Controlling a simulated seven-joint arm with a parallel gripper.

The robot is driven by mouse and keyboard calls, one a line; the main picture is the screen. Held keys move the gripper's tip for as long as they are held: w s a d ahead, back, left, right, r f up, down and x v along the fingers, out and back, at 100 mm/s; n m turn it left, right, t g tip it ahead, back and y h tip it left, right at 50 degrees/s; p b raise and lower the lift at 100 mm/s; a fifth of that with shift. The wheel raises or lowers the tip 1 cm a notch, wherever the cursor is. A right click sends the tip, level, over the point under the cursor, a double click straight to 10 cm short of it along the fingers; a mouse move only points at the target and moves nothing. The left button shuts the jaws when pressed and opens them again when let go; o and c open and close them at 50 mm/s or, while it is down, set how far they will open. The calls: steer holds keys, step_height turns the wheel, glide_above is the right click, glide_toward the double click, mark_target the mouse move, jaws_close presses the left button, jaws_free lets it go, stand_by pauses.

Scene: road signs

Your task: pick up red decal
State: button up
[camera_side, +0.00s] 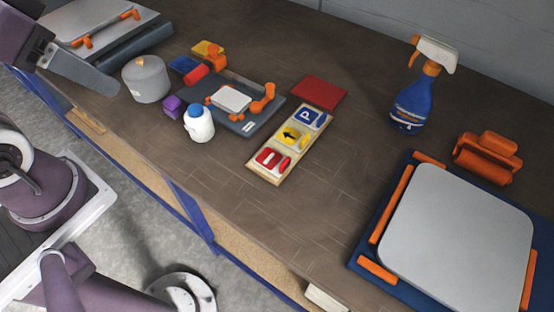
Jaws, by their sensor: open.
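A cream board (262,174) lies mid-table with three decals in a row. The red decal (268,158) with a white bar is at its near end. The yellow decal (289,135) with a black arrow is in the middle, and the blue decal (309,117) with a white P is at the far end. A plain red sheet (320,92) lies just beyond the board. My gripper (85,72) is at the upper left, well away from the board, open and with nothing visible in it. Only one grey finger shows clearly.
A grey pot (146,79), white bottle (199,124), purple block (172,106) and dark tray (241,124) with a white pad and orange parts stand left of the board. A spray bottle (422,83) and a grey panel (462,235) are right. Table between board and panel is clear.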

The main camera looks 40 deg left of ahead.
steer(key=n+g, duration=0.5)
steer(key=n, duration=1.2)
glide_above(284, 161)
steer(key=a, duration=0.2)
step_height(284, 161, down, 15)
steer(key=shift+n+g, duration=0.3)
steer(key=shift+n, duration=0.1)
steer(key=f, duration=0.2)
steer(key=d+f, duration=0.1)
steer(key=f, duration=0.2)
steer(key=d+f, duration=0.1)
steer(key=f, duration=0.2)
steer(key=shift+f, duration=0.4)
jaws_close()
